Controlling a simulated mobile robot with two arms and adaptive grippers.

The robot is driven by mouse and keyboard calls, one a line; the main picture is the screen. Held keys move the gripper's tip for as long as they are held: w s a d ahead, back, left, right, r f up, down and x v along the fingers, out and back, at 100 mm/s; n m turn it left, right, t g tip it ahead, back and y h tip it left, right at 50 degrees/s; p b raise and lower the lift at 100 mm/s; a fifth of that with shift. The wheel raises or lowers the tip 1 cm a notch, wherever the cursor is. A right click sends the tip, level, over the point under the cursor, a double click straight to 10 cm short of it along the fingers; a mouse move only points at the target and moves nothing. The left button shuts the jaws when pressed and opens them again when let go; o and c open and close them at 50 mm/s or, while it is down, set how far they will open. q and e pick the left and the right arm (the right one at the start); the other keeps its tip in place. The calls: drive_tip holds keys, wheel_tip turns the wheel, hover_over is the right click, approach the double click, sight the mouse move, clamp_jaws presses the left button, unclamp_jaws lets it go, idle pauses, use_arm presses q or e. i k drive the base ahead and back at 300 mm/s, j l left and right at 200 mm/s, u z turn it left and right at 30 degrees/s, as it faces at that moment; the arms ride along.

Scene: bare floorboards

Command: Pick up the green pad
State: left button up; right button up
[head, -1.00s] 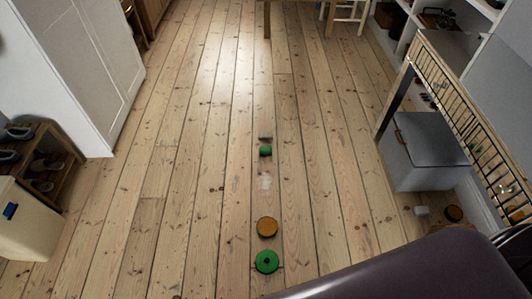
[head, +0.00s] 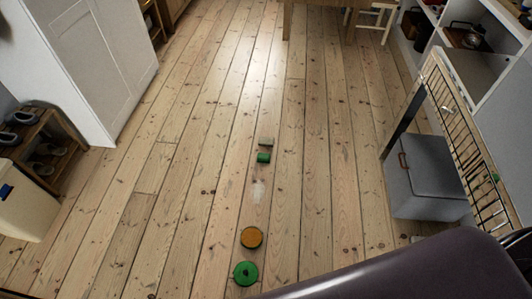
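A small flat grey-green piece (head: 266,141) lies on the floorboards in the middle of the head view. Just in front of it is a small green roll-like piece (head: 263,157). Nearer to me is a round green lidded thing (head: 245,272), like a small pot, with a darker knob on top. I cannot tell for certain which of these is the green pad. Neither of my grippers shows in the view.
A round orange-brown thing (head: 251,237) lies behind the green pot. A white cabinet (head: 95,60) and shoe rack (head: 40,140) stand left. A grey storage box (head: 428,170) and wire rack (head: 465,135) stand right. The middle floor is mostly clear.

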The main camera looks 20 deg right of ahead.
sight(263, 158)
drive_tip(key=i+l+u, duration=0.25)
drive_tip(key=l, duration=0.2)
drive_tip(key=i+l+u, duration=0.25)
drive_tip(key=l, duration=0.2)
drive_tip(key=l+u, duration=0.25)
drive_tip(key=l, duration=0.2)
drive_tip(key=i+l+u, duration=0.2)
drive_tip(key=l, duration=0.35)
drive_tip(key=l+u, duration=0.25)
drive_tip(key=l, duration=0.25)
